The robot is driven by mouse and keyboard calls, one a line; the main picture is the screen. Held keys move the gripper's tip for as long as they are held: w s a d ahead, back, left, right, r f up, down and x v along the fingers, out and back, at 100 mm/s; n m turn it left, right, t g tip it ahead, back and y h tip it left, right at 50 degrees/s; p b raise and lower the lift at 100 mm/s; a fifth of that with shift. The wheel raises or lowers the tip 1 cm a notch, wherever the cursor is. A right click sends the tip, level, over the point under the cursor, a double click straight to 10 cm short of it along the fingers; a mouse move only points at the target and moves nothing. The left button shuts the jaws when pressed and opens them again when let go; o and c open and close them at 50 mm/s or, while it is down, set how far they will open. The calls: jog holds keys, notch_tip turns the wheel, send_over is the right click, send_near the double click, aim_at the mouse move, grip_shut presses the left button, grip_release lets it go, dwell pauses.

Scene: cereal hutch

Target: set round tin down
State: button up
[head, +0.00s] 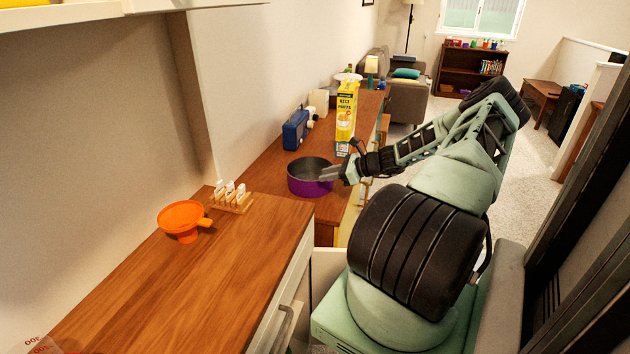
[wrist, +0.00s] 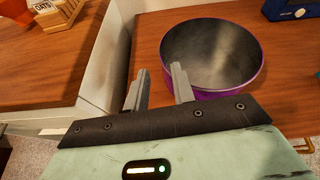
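The round tin (head: 300,187) is purple outside with a bare grey metal inside, open at the top. It stands upright on the lower wooden counter, and it also shows in the wrist view (wrist: 236,90). My gripper (head: 325,174) is at the tin's rim, on its right side in the head view. In the wrist view my gripper (wrist: 160,70) has its two fingers apart. The right finger overlaps the tin's rim and the left finger is outside the tin. I cannot tell whether either finger touches the wall.
A yellow cereal box (head: 346,108) and a blue radio (head: 296,130) stand behind the tin. On the nearer counter (head: 215,275) are an orange funnel (head: 182,218) and a wooden rack (head: 232,203).

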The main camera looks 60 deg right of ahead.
jog(key=shift+b+v, duration=0.35)
jog(key=shift+v, duration=2.05)
